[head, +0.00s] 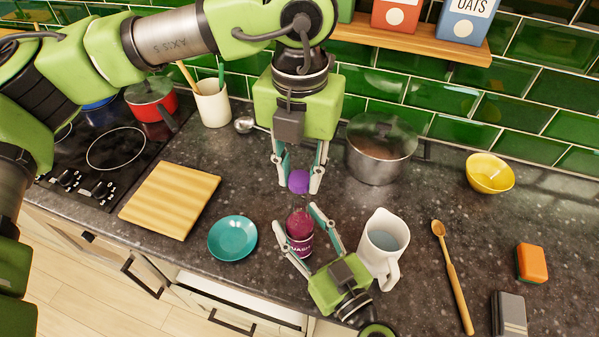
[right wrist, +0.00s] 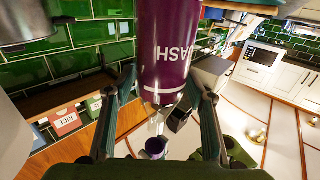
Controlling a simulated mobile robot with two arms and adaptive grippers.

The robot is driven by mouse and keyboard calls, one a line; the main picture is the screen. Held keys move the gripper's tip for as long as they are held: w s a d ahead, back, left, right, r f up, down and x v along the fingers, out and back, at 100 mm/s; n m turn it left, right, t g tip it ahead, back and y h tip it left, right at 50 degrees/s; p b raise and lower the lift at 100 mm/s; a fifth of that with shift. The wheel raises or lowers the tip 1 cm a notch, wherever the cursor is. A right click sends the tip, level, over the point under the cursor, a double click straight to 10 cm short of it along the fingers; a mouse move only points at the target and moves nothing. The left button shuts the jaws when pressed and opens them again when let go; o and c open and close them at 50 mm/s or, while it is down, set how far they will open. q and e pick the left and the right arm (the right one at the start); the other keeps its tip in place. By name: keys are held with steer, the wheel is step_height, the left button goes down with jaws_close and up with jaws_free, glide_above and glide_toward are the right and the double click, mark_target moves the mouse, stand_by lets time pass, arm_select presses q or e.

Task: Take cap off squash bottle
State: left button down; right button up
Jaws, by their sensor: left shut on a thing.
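The squash bottle (head: 300,232) is purple with a white-lettered label and stands roughly upright near the counter's front edge. My right gripper (head: 297,230) has its fingers on either side of it, closed on its body. In the right wrist view, the bottle (right wrist: 168,45) fills the space between the fingers (right wrist: 160,85). The purple cap (head: 298,181) is between the fingertips of my left gripper (head: 297,184), which points down and is shut on it. The cap is above the bottle's top, with a gap visible between them in the head view.
A white jug (head: 383,245) stands close right of my right gripper. A lidded pot (head: 380,160) is right of my left gripper. A teal plate (head: 232,238) and wooden board (head: 170,200) lie left. A wooden spoon (head: 455,275) and orange sponge (head: 531,263) lie right.

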steer(key=shift+s+d, duration=0.1)
stand_by(0.3)
steer(key=v, duration=1.1)
steer(key=shift+s+d, duration=0.25)
steer(key=shift+s, duration=0.1)
